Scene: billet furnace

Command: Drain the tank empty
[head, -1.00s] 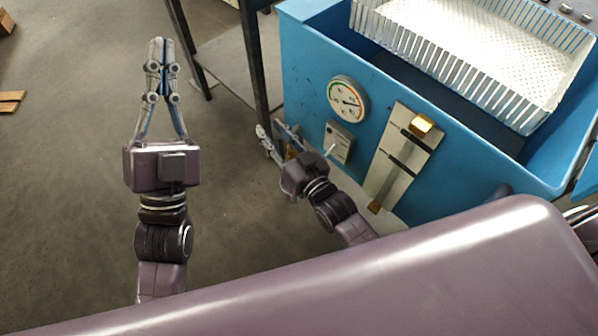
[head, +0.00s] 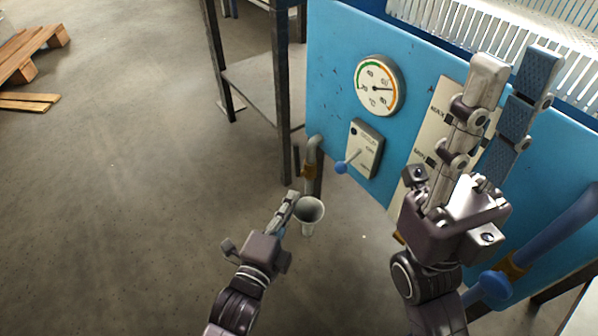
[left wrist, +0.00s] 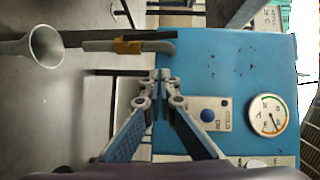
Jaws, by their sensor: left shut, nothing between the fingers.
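The blue tank (head: 330,60) stands at the right. A grey drain pipe (head: 313,147) bends down from its left corner, with a brass fitting (head: 308,171) and a dark bar beside it. A pale funnel (head: 309,211) is below the pipe. My left gripper (head: 292,196) is shut and empty, just beside the funnel in the head view. In the left wrist view, the gripper (left wrist: 163,75) points at the tank side, with pipe (left wrist: 100,46), brass fitting (left wrist: 127,45) and funnel (left wrist: 44,44) at upper left. My right gripper (head: 515,65) has its fingers apart before the level plate (head: 440,100).
The tank front carries a dial gauge (head: 380,86) and a control box (head: 368,140) with a blue-knobbed lever (head: 341,167). A blue pipe (head: 560,235) with a blue knob (head: 491,286) is at lower right. A dark-legged table (head: 262,85) stands behind.

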